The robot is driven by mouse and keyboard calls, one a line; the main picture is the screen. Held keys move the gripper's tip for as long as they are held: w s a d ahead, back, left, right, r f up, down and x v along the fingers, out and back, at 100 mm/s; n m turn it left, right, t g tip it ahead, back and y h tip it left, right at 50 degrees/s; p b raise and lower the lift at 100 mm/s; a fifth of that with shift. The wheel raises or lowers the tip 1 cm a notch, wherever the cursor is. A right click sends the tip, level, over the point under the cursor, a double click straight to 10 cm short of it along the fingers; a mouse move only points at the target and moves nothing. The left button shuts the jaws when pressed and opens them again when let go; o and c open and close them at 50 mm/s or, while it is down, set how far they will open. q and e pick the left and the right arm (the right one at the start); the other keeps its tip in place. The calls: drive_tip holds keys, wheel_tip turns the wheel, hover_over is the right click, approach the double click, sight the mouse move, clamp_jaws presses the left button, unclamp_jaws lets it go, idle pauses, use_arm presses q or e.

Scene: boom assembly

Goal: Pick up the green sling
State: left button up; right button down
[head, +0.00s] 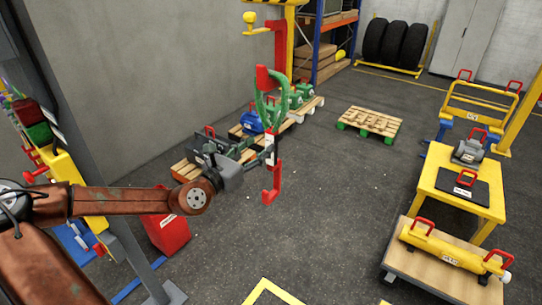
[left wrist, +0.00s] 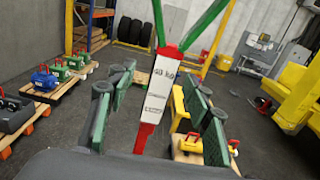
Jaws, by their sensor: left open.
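The green sling (head: 284,98) is a green loop with a red top end; it hangs upright in the air. In the left wrist view the green sling (left wrist: 205,24) shows as two straps meeting at a red piece. A white label plate (left wrist: 160,88) runs below them, with a red hook (head: 272,192) lower down. My left gripper (head: 254,150) is open at plate height, below the green loop. In the wrist view the plate stands between the two green-padded fingers (left wrist: 161,98), with gaps on both sides. My right gripper is not in view.
A pallet with a blue part (head: 251,123) stands behind the gripper. An empty pallet (head: 369,122) lies farther back. A yellow table (head: 433,179) and a low platform with a yellow cylinder (head: 440,246) stand right. The middle floor is clear.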

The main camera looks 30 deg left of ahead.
sight(269, 139)
use_arm(q)
drive_tip(key=shift+w, duration=0.5)
drive_tip(key=shift+w+d+r+p, duration=0.1)
drive_tip(key=shift+w+d+p, duration=0.2)
drive_tip(key=shift+p, duration=0.1)
drive_tip(key=w+p, duration=0.2)
drive_tip(key=shift+w+d, duration=0.2)
drive_tip(key=shift+w, duration=0.15)
drive_tip(key=shift+w+p, duration=0.3)
drive_tip(key=shift+w, duration=0.05)
drive_tip(key=shift+w+d+f, duration=0.1)
drive_tip(key=shift+w+f, duration=0.15)
drive_tip(key=shift+w, duration=0.3)
drive_tip(key=shift+c, duration=0.5)
clamp_jaws()
